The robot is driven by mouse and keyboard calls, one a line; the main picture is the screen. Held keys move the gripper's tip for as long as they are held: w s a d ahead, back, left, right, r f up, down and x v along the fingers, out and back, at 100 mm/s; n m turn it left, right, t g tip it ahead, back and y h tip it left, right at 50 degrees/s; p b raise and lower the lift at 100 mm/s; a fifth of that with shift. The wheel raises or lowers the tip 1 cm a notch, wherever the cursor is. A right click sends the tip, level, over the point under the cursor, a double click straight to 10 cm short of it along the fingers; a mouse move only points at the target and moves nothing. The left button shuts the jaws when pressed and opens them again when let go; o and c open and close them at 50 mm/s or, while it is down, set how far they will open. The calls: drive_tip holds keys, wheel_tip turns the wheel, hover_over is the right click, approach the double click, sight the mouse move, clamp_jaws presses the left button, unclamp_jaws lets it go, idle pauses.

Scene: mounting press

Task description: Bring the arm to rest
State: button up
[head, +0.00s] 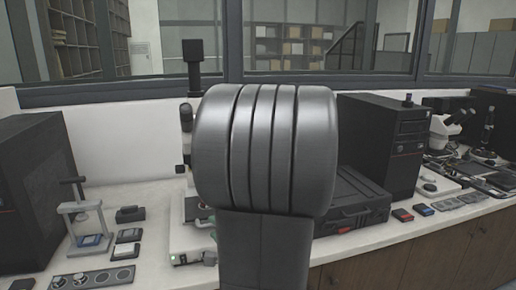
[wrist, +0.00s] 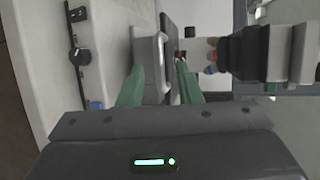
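My arm (head: 265,150) stands upright in the middle of the head view, its grey ribbed link large and close to the camera. My gripper is not visible in the head view; it is hidden or outside the picture. In the wrist view my gripper (wrist: 160,75) shows as two green fingers beyond a dark body with a green light. The fingers are apart. A light grey part and a dark part show between and beyond them, and I cannot tell how far off they are. Nothing appears to be held.
A white bench runs across the head view. It carries a small framed stand (head: 86,218), a black box (head: 38,185), a white device (head: 190,243) partly behind my arm, a black case (head: 355,200), a computer tower (head: 385,140) and a microscope (head: 448,125). Windows (head: 300,40) stand behind.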

sight(211, 226)
drive_tip(key=shift+x, duration=1.85)
drive_tip(key=v, duration=1.4)
drive_tip(key=x, duration=0.5)
drive_tip(key=p+x, duration=0.1)
drive_tip(key=x, duration=0.9)
drive_tip(key=shift+w+d+r, duration=0.1)
drive_tip(key=shift+w+r, duration=0.15)
drive_tip(key=shift+r, duration=0.05)
drive_tip(key=shift+w+a+f+p, duration=0.1)
drive_tip(key=shift+w+a+p, duration=0.15)
drive_tip(key=shift+w+p, duration=0.6)
drive_tip(key=shift+w+a, duration=0.1)
